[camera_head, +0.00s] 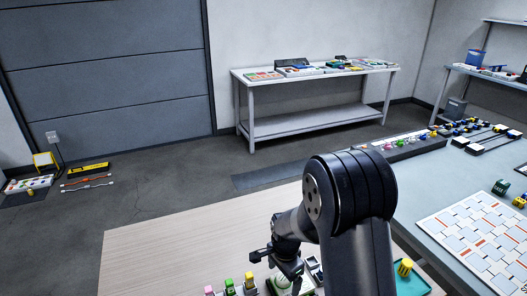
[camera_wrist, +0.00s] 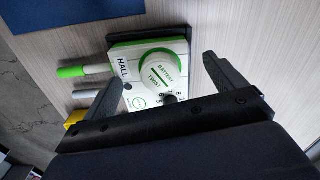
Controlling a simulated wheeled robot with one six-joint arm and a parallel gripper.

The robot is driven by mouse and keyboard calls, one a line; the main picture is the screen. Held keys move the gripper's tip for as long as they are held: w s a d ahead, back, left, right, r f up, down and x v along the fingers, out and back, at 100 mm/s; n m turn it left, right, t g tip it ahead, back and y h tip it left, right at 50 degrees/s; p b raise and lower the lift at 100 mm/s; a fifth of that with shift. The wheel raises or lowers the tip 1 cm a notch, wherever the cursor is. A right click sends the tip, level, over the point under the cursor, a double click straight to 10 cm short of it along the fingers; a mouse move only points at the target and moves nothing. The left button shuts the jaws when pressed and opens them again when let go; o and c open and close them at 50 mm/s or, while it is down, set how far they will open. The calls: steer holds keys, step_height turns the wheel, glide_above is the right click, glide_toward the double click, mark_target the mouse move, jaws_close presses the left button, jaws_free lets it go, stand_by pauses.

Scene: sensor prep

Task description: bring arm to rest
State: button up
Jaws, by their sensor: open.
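My arm reaches forward over the wooden table (camera_head: 150,245) in the head view. My gripper (camera_head: 275,262) is at the table's near middle, pointing down. In the wrist view my gripper (camera_wrist: 160,95) has its two fingers spread wide. Between and beyond the fingers is a white and green sensor box (camera_wrist: 155,75) marked HALL, with a round white knob marked BATTERY and TWIST. Nothing is seen between the fingers being held. I cannot tell how far the fingers are above the box.
A green-capped stick (camera_wrist: 85,71) lies beside the box. Small coloured pieces (camera_head: 230,286) stand at the table's front edge. A yellow piece (camera_head: 404,268) sits on a green tray to the right. A grey bench with a white grid board (camera_head: 478,240) is at right. The table's left part is clear.

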steer(key=n+p, duration=0.1)
steer(key=n, duration=0.6)
steer(key=shift+n, duration=0.4)
steer(key=shift+r+p, duration=0.15)
steer(key=shift+p, duration=0.45)
steer(key=shift+r+p, duration=1.65)
steer(key=shift+r, duration=0.4)
steer(key=shift+s+r, duration=0.1)
